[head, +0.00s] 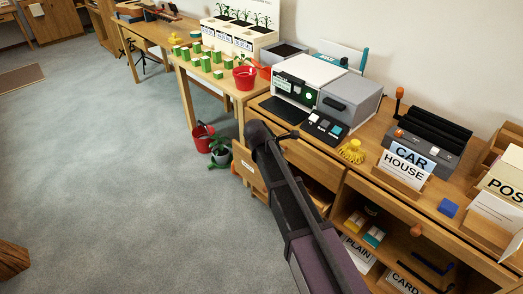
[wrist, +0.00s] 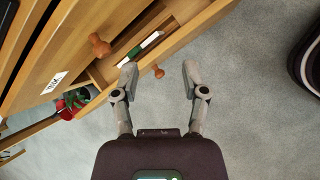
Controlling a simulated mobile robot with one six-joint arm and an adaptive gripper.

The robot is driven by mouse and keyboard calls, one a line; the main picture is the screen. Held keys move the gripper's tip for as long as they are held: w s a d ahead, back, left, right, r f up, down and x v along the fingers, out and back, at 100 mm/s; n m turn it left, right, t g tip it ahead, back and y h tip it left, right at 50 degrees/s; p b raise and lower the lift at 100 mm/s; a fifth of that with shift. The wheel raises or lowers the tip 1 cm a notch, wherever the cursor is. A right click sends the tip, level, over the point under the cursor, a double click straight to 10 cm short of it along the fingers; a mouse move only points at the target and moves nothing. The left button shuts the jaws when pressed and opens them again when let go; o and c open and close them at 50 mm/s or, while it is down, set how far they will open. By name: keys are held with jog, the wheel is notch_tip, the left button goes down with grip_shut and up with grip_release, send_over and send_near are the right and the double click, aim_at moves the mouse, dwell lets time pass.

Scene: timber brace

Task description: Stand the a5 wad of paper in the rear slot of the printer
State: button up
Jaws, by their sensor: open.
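The white and grey machine on the counter (head: 310,78), which looks like the printer, stands against the wall in the head view. A teal part (head: 345,57) with a pale panel shows behind it; I cannot tell whether this is the rear slot. I cannot identify the a5 wad of paper in either view. In the wrist view, my gripper (wrist: 159,75) is open and empty, its fingertips near the edge of an open drawer (wrist: 185,38). White and green items (wrist: 150,42) lie inside the drawer, too small to tell apart. In the head view, my arm hides part of the cabinet.
Green blocks and a red pot (head: 245,77) are on the left table. A red bucket (head: 202,137) stands on the floor. Open carpet lies left.

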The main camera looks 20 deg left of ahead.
jog(key=s+d+r+m+g+y+p, duration=0.1)
jog(key=s+d+r+m+p, duration=0.3)
jog(key=d+r+m+p, duration=0.4)
jog(key=s+d+r+m+g+y+p, duration=0.1)
jog(key=s+d+r+m+p, duration=0.4)
jog(key=d+r+p, duration=1.1)
jog(key=s+d+r+m+g+y+p, duration=0.2)
jog(key=s+d+r+m+g+p, duration=0.1)
jog(key=d+r+m+p, duration=0.7)
jog(key=s+d+r+p, duration=0.1)
jog(key=d+p, duration=0.2)
jog(key=d, duration=0.3)
jog(key=shift+s+r+m+g, duration=0.2)
jog(key=shift+r+m+g, duration=0.1)
jog(key=shift+r+m, duration=0.1)
